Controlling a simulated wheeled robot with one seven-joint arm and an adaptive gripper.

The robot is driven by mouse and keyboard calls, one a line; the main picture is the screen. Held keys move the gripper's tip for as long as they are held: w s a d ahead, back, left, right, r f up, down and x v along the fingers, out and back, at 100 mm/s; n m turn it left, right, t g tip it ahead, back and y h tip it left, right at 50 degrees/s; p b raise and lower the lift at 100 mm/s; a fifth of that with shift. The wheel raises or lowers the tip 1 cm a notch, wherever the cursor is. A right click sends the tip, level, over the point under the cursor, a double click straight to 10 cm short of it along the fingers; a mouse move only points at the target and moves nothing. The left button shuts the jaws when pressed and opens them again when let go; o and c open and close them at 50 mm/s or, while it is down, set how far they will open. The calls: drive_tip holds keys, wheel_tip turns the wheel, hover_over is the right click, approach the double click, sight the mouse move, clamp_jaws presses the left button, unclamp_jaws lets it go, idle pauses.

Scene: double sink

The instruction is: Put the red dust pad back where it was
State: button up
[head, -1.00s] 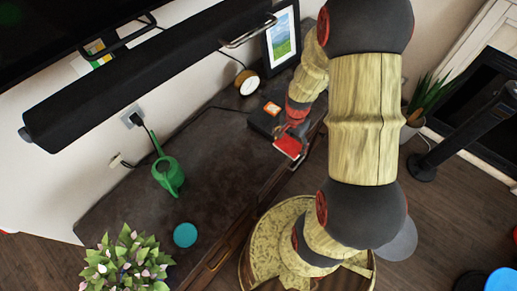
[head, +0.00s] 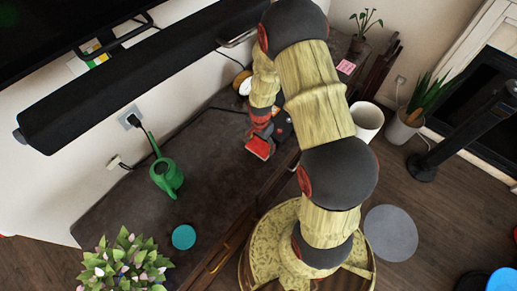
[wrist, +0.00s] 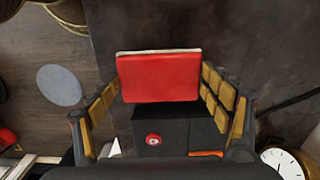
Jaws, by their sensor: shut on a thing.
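The red dust pad (head: 260,148) is a flat red block with a pale edge. In the head view it is at the end of my arm, over the dark table top (head: 215,170). In the wrist view the pad (wrist: 160,77) sits between the two padded fingers of my gripper (wrist: 160,92), which is shut on it. I cannot tell whether the pad touches the table.
A black box (wrist: 180,135) with a red button lies close by the pad. A green watering can (head: 167,176), a teal disc (head: 184,237) and a flowering plant (head: 125,262) are to the left. A clock (head: 243,82) stands near the wall. The middle of the table is clear.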

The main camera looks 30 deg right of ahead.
sight(259, 145)
drive_tip(key=shift+w+a+f+b, duration=0.1)
drive_tip(key=shift+w+f+b, duration=0.05)
drive_tip(key=shift+f, duration=0.85)
drive_tip(key=shift+w+a+f+b, duration=0.1)
drive_tip(key=shift+f+b, duration=0.05)
drive_tip(key=shift+f, duration=0.8)
drive_tip(key=shift+r, duration=0.1)
drive_tip(key=o, duration=1.2)
